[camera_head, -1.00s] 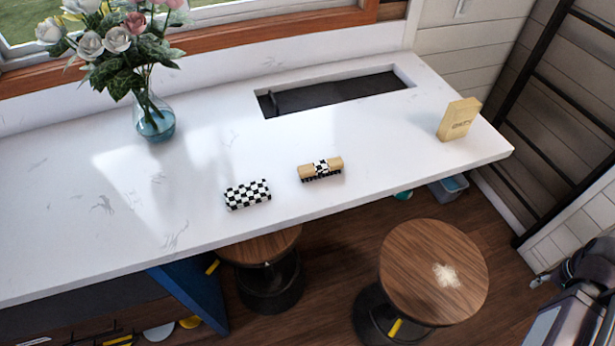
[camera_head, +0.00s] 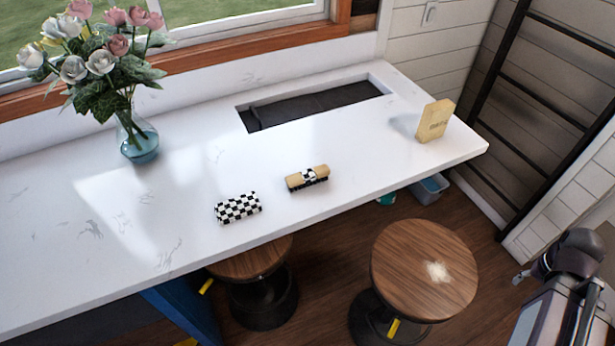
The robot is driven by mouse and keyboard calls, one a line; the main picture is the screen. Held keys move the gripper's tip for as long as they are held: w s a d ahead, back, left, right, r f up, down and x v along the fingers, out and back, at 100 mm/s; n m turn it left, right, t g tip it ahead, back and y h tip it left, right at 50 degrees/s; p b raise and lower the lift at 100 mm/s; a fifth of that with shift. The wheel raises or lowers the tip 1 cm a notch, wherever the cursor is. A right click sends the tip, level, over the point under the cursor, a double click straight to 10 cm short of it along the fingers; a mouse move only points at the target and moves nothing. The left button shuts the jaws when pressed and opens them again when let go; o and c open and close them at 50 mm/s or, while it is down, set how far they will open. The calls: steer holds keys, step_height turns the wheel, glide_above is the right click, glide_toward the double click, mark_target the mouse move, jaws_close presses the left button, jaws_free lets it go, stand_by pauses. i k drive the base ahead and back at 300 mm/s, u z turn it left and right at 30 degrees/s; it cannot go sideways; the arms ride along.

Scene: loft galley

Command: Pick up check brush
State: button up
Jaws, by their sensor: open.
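A small wooden brush (camera_head: 318,172) with a black-and-white check band around its middle and dark bristles underneath lies on the white counter (camera_head: 350,150). A black-and-white checkered block (camera_head: 238,207) lies to its left and nearer the counter's front edge, apart from it. The tops of both are uncovered, and nothing is touching them. My gripper is not in view.
A glass vase (camera_head: 138,142) of flowers stands at the counter's back left. A dark recess (camera_head: 320,103) lies behind the brush. A tan upright block (camera_head: 434,121) stands at the right end. Stools (camera_head: 424,265) stand below the front edge. A dark-and-grey object (camera_head: 565,275) is at lower right.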

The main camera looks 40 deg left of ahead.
mark_target(302, 178)
steer(key=u, duration=1.3)
steer(key=k, duration=0.65)
steer(key=u, duration=0.4)
steer(key=i, duration=0.55)
steer(key=u, duration=0.05)
